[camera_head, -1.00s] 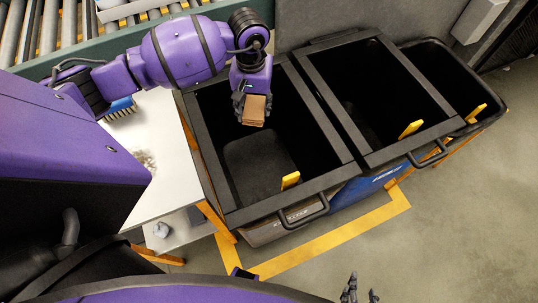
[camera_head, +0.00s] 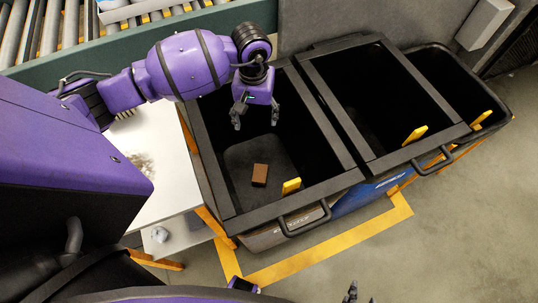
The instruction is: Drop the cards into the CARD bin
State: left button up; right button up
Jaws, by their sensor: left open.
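A small brown block (camera_head: 260,175), seemingly the cards, lies in the leftmost black-rimmed bin (camera_head: 225,198), toward its front. My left gripper (camera_head: 255,118) is over the back part of that bin, open and empty, with its fingers spread and apart from the block. The bin's front label is too small to read surely. My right gripper (camera_head: 352,296) shows only in part at the bottom edge, and its fingers' state is unclear.
Two more dark bins, a middle one (camera_head: 442,128) and a right one (camera_head: 507,105), stand beside the first. Yellow tabs stick up at the bin fronts. A white table (camera_head: 150,190) is at left, and a roller conveyor (camera_head: 35,35) runs behind. The floor at right is clear.

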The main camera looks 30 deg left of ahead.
pick_arm(q)
notch_tip(320, 180, up, 12)
dwell(0.5)
dwell(0.4)
